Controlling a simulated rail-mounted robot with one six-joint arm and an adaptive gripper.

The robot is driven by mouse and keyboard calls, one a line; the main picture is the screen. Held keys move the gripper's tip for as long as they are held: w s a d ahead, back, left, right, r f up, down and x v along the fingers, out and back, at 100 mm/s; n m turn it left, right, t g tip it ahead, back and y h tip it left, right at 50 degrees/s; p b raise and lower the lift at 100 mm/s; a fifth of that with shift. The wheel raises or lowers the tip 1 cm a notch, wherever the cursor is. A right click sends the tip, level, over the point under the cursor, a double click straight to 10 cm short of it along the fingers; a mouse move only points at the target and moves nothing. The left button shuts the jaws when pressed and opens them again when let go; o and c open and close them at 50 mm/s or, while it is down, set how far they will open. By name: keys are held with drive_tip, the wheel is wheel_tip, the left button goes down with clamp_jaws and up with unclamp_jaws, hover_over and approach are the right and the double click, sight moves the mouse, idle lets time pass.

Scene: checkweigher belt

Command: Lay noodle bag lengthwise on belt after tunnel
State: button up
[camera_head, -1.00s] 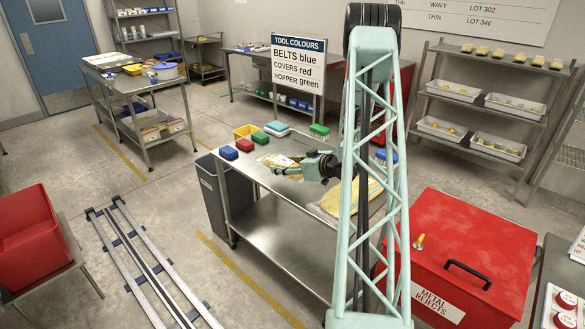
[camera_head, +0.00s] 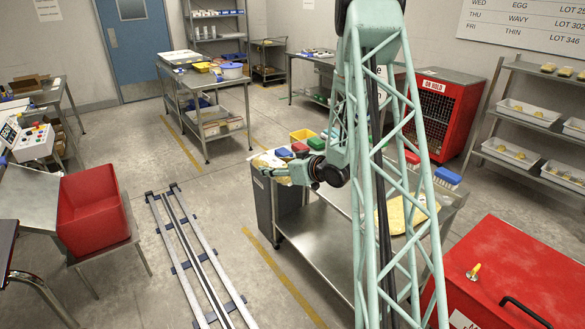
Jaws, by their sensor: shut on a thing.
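The noodle bag (camera_head: 267,162), pale yellow and clear, is held at the tip of my gripper (camera_head: 286,171). My gripper is shut on it and holds it in the air near the left end of the steel table. The fingers are small here and partly merge with the bag, so the exact grip is hard to see. A dark edge (camera_head: 10,232) at the far left may be part of the belt, but I cannot tell. No tunnel is clearly in view.
A steel table (camera_head: 318,245) carries coloured brushes and another yellowish bag (camera_head: 402,214). A grey bin (camera_head: 266,212) stands at its left end. A red tub (camera_head: 90,212) sits on a stand at left, near a button box (camera_head: 34,142). The red rejects cabinet (camera_head: 500,262) is at right.

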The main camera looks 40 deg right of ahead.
drive_tip(key=a+r+n+y, duration=0.1)
drive_tip(key=a+r, duration=0.2)
drive_tip(key=a, duration=1)
drive_tip(key=a+r+n+y, duration=0.1)
drive_tip(key=a+r, duration=0.2)
drive_tip(key=a, duration=1.1)
drive_tip(key=a+r+y, duration=0.1)
drive_tip(key=a+r, duration=0.2)
drive_tip(key=a, duration=1)
drive_tip(key=shift+a+n+g, duration=0.35)
drive_tip(key=shift+n+g, duration=0.05)
drive_tip(key=shift+w+a, duration=0.1)
drive_tip(key=shift+a, duration=0.05)
